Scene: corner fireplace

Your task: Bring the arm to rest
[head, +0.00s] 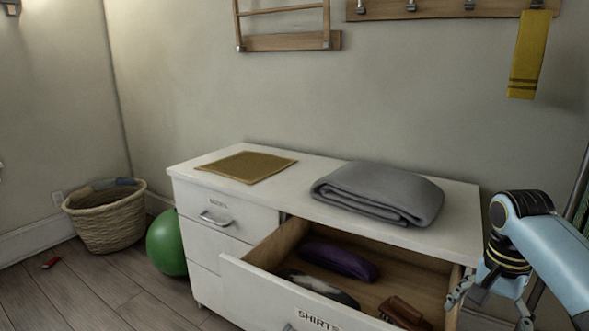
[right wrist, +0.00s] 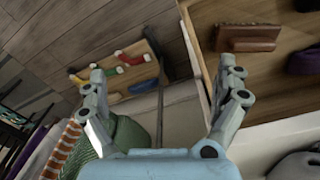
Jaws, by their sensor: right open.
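My right arm (head: 545,245) comes in from the right in the head view. Its gripper (head: 490,308) points down beside the right end of the open drawer (head: 262,285) of a white dresser (head: 300,178). In the right wrist view the gripper (right wrist: 162,67) has its two fingers spread wide with nothing between them. The drawer's wooden edge is close to one finger there. My left gripper is not in view.
The "SHIRTS" drawer holds a purple item (head: 340,260), a dark grey item and a brown item (head: 403,312). A grey folded blanket (head: 380,192) and mustard cloth (head: 247,166) lie on top. A basket (head: 105,218) and green ball (head: 166,245) stand left.

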